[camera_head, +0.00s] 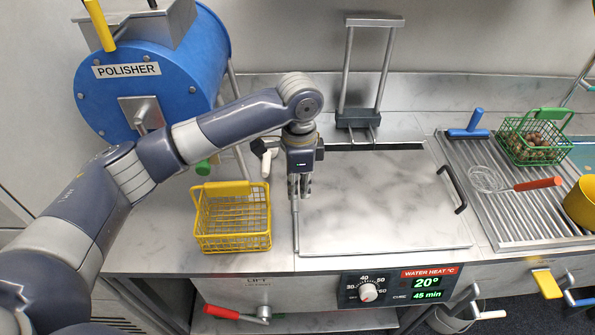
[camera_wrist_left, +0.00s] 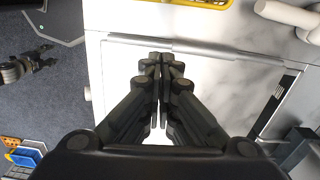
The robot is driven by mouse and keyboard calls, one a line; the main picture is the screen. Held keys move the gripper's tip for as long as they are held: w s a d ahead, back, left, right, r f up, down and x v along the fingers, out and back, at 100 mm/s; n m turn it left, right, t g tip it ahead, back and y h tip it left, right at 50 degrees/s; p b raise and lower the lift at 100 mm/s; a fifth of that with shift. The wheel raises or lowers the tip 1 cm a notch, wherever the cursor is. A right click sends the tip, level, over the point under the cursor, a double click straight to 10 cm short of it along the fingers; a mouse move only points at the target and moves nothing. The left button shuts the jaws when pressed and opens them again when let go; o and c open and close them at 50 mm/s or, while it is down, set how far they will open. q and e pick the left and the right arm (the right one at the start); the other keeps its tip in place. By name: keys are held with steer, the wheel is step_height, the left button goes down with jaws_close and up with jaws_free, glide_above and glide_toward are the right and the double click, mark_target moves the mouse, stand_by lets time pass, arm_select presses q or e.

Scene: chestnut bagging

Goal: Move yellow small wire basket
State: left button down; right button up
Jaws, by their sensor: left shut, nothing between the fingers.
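The yellow small wire basket (camera_head: 232,230) stands upright on the steel counter, left of the large metal lid. It has a solid yellow handle along its top and looks empty. In the left wrist view only a strip of the basket (camera_wrist_left: 205,3) shows at the top edge. My left gripper (camera_head: 299,193) points down over the left edge of the lid, to the right of the basket and apart from it. Its fingers (camera_wrist_left: 160,90) are together with nothing between them.
The blue polisher (camera_head: 190,70) stands behind the basket. The metal lid (camera_head: 385,200) has a black handle (camera_head: 452,190). On the right, a draining rack holds a green basket of chestnuts (camera_head: 535,140), a whisk (camera_head: 490,180) and a yellow bowl (camera_head: 580,205). A red-handled lever (camera_head: 222,312) sits below the counter's front.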

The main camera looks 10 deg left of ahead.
arm_select(q)
steer(key=shift+s+a+f+p, duration=0.3)
steer(key=shift+a+f, duration=0.2)
steer(key=shift+a, duration=0.15)
steer(key=shift+s+a+f+p, duration=0.15)
steer(key=shift+a+f+p, duration=0.15)
steer(key=shift+a+f, duration=0.25)
steer(key=shift+s+a+f+p, duration=0.3)
steer(key=shift+a+f, duration=0.1)
steer(key=shift+a, duration=0.3)
